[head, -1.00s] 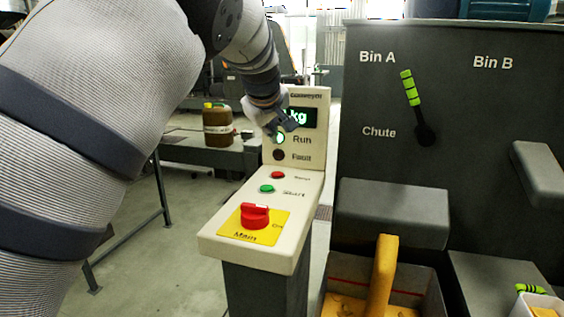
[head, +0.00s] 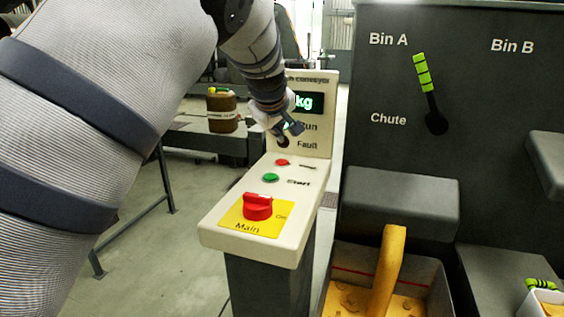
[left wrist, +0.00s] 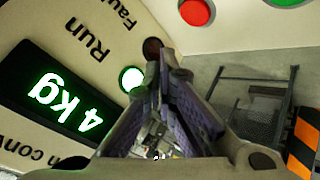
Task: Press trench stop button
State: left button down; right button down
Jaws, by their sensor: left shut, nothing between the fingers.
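The control panel (head: 226,226) is a cream console with a sloped top and an upright display face. On its slope are a small red button (head: 282,162), a green Start button (head: 270,177) and a red Main rotary switch (head: 258,206) on a yellow plate. My left gripper (head: 293,129) is shut and empty, in front of the upright face near the Run and Fault lamps, above and behind the red button. In the left wrist view, the red button (left wrist: 195,12) is at the top, apart from the fingertips (left wrist: 158,52). The right gripper is not in view.
The display (head: 306,102) reads kg, with "4 kg" legible in the left wrist view. A brown container (head: 222,112) sits at the back left.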

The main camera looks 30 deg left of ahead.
aim_at(278, 162)
pick_arm(q)
jog(key=shift+f, duration=1.85)
jog(key=shift+f, duration=0.4)
jog(key=shift+f, duration=0.55)
dwell(0.6)
jog(key=shift+r, duration=0.95)
jog(key=shift+r, duration=2.5)
